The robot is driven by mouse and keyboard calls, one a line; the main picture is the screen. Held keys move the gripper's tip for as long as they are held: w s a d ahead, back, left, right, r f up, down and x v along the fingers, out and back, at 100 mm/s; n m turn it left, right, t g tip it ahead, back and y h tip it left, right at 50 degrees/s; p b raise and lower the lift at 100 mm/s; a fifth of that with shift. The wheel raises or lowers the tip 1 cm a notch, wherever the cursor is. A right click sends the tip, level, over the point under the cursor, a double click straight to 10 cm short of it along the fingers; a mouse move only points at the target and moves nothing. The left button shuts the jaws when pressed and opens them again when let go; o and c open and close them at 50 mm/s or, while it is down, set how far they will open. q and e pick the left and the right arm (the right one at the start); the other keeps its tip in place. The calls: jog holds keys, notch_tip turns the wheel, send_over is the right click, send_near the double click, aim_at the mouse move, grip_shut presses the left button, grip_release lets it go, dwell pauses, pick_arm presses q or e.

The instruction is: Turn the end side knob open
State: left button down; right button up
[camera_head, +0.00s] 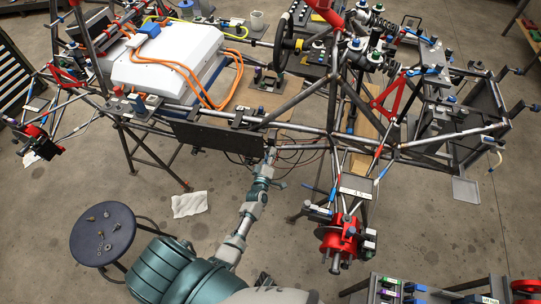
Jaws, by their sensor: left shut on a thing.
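The tube chassis (300,132) spans the upper part of the head view. My left arm reaches up from the bottom, and my left gripper (269,160) is at the chassis's near side, just below the lower tube and right of a dark flat panel (215,138). The gripper is shut on a small part there, which fits the end side knob. The fingers largely hide this part, so its shape and how far it is turned cannot be made out. My right gripper is not in view.
A white battery box (168,60) with orange cables sits in the chassis. Thin cables hang beside my left gripper. A red wheel hub (338,238) stands to the right. A round stool (103,234) with small parts and a white cloth (190,204) are at left. A tool table (415,291) is at lower right.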

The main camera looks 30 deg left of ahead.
pick_arm(q)
jog(key=shift+a+r+n, duration=0.3)
jog(key=shift+r+n, duration=0.1)
jog(key=shift+n, duration=0.7)
jog(key=c, duration=0.8)
grip_release()
jog(key=shift+f, duration=0.1)
jog(key=v, duration=1.2)
jog(key=shift+a+f, duration=0.1)
jog(key=shift+f, duration=0.15)
